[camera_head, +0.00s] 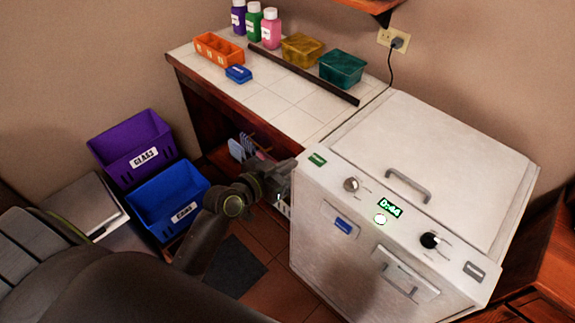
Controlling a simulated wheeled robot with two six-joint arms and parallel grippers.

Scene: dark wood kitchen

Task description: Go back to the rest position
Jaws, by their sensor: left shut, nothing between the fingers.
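My left arm comes in from the lower left, and its gripper (284,182) is beside the left front edge of the white machine (350,250). The gripper is shut and holds nothing. I cannot tell whether it touches the machine. The machine has a closed lid (450,160) with a grey handle (408,186), two knobs and a lit green display (390,208). My right gripper is not in view.
A tiled counter (285,105) behind holds an orange tray (219,49), several bottles, a blue box (238,74), a yellow container (302,50) and a green container (342,68). A purple bin (118,140) and a blue bin (165,195) stand on the left.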

